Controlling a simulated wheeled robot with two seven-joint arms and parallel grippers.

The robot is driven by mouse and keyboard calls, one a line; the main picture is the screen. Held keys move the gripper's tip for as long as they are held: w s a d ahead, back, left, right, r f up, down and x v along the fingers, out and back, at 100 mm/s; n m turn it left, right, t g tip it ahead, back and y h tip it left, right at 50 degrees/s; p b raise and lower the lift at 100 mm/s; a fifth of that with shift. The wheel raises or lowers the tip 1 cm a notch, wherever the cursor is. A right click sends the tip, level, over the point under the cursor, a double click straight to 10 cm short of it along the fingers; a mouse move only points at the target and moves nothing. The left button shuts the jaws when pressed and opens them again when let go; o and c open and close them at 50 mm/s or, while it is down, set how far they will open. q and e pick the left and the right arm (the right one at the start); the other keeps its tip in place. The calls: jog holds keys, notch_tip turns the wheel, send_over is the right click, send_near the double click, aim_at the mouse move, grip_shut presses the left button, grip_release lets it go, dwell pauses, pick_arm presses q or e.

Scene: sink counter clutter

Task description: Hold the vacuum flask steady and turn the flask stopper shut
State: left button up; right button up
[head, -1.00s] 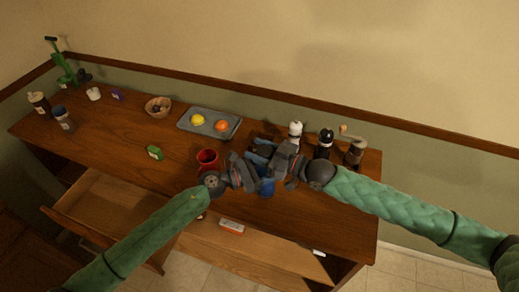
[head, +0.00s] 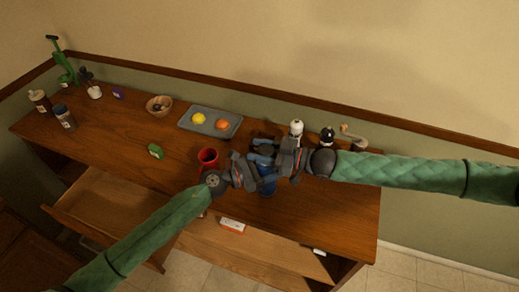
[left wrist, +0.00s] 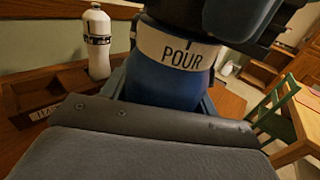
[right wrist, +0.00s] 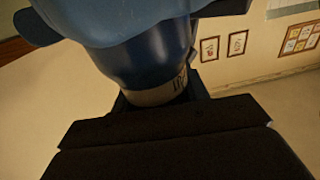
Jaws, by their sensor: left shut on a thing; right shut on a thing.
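The blue vacuum flask (head: 267,187) stands upright near the front edge of the counter. In the left wrist view, its blue body (left wrist: 165,85) has a pale band (left wrist: 180,50) reading "POUR". My left gripper (head: 246,171) is shut on the flask body from the left. My right gripper (head: 283,158) is at the top from the right, shut on the stopper. The right wrist view shows the blue stopper (right wrist: 110,25) close up, with part of the band below it. The grippers hide much of the flask and stopper, so how far the stopper is turned cannot be seen.
A red cup (head: 208,156) stands close left of my left gripper. A white bottle (head: 296,129) and a black-topped bottle (head: 327,135) stand behind my right arm. A grey tray (head: 233,128) holds yellow and orange fruit. An open drawer (head: 250,248) lies below the front edge.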

jog(key=shift+w+d+f+n+g, duration=0.15)
jog(key=shift+n+g, duration=0.45)
jog(key=shift+g, duration=0.3)
jog(key=shift+s+d+r+n+g, duration=0.15)
jog(key=shift+n+g, duration=0.45)
jog(key=shift+g, duration=0.3)
jog(key=n+g, duration=0.2)
jog(key=g, duration=0.1)
jog(key=n+g, duration=0.2)
jog(key=g, duration=0.1)
jog(key=shift+s+f+h, duration=0.15)
jog(key=shift+s+h, duration=0.05)
jog(key=shift+h, duration=0.2)
jog(key=n+g+h, duration=0.1)
jog(key=g, duration=0.1)
jog(key=n+g+h, duration=0.1)
jog(key=n+g, duration=0.1)
jog(key=n+g+h, duration=0.1)
jog(key=g, duration=0.1)
jog(key=shift+s+d, duration=0.1)
jog(key=shift+s, duration=0.25)
jog(key=shift+s+d+n+g+h, duration=0.1)
jog(key=shift+s+n+g+h, duration=0.05)
jog(key=shift+n+g+h, duration=0.8)
jog(key=shift+s+d+n+g+h, duration=0.1)
jog(key=shift+n+g+h, duration=0.65)
jog(key=shift+h, duration=0.3)
jog(key=shift+s, duration=0.1)
jog(key=o, duration=1)
